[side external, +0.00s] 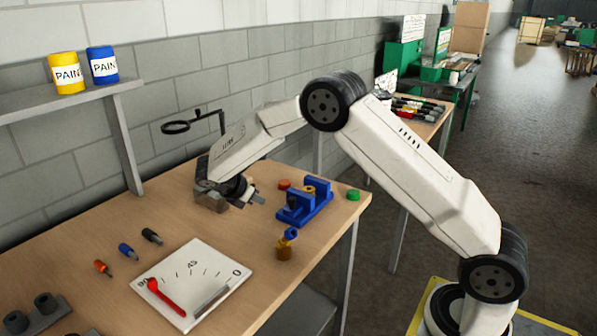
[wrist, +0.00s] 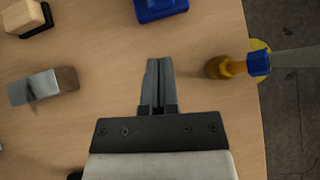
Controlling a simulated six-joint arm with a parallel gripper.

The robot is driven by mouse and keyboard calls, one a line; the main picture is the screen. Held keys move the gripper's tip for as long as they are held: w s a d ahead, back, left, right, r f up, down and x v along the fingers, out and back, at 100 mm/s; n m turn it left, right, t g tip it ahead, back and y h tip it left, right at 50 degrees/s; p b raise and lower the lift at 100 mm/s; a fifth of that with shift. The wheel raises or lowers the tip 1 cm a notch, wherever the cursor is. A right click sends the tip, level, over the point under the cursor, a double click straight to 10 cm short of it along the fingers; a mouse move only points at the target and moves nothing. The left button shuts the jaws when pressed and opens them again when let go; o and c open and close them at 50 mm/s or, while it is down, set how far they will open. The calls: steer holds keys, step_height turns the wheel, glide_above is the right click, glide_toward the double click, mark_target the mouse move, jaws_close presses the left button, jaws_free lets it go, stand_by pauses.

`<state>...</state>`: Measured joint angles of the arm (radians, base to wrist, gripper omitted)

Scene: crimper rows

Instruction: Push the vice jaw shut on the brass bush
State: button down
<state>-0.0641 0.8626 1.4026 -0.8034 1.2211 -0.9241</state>
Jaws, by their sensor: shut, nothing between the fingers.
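The blue vice (side external: 318,208) stands on the bench right of my gripper in the side view. It has two upright blue jaws, and the brass bush (side external: 309,189) shows between them. Whether both jaws touch the bush is too small to tell. In the wrist view only an edge of the blue vice (wrist: 160,10) shows at the top, ahead of my fingers, and the bush is out of frame. My gripper (side external: 259,199) is shut and empty, low over the bench and apart from the vice; its closed fingers (wrist: 158,68) point toward the vice.
An amber bottle with a blue top (side external: 285,250) stands in front of the vice; it is right of my fingers in the wrist view (wrist: 226,67). A grey and brown block (wrist: 43,87) lies left. A green piece (side external: 353,195) and red piece (side external: 284,184) flank the vice.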

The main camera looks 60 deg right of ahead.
mark_target(298, 199)
steer(key=x, duration=0.6)
steer(key=shift+d+f, duration=0.2)
steer(key=shift+f, duration=0.05)
steer(key=d, duration=0.3)
steer(key=shift+s+f, duration=0.15)
steer(key=shift+s, duration=0.15)
steer(key=shift+s+d, duration=0.1)
steer(key=shift+d, duration=0.5)
steer(key=shift+d, duration=2.05)
